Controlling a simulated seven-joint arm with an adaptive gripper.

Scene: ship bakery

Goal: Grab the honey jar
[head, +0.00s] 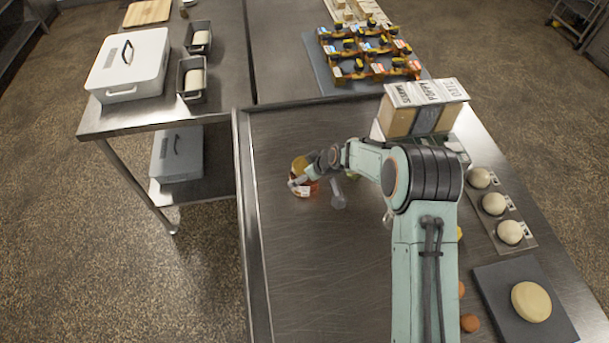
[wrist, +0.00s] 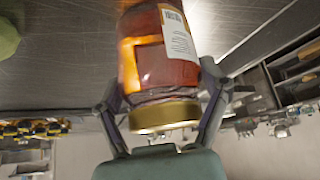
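The honey jar is amber with a gold lid and a white label. In the wrist view the honey jar (wrist: 160,55) fills the upper middle, with its lid pointing toward my palm. My gripper (wrist: 160,88) has one finger on each side of the jar, close to its walls; whether both press on it is unclear. In the head view the jar (head: 305,189) is at the left part of the steel table, partly hidden by my gripper (head: 306,179), which reaches it from the right. Whether its base touches the table is unclear.
A clear small object (head: 338,196) lies just right of the jar. A seed box (head: 424,107) stands behind my arm. Dough balls (head: 493,204) sit at right. The table's front left is clear.

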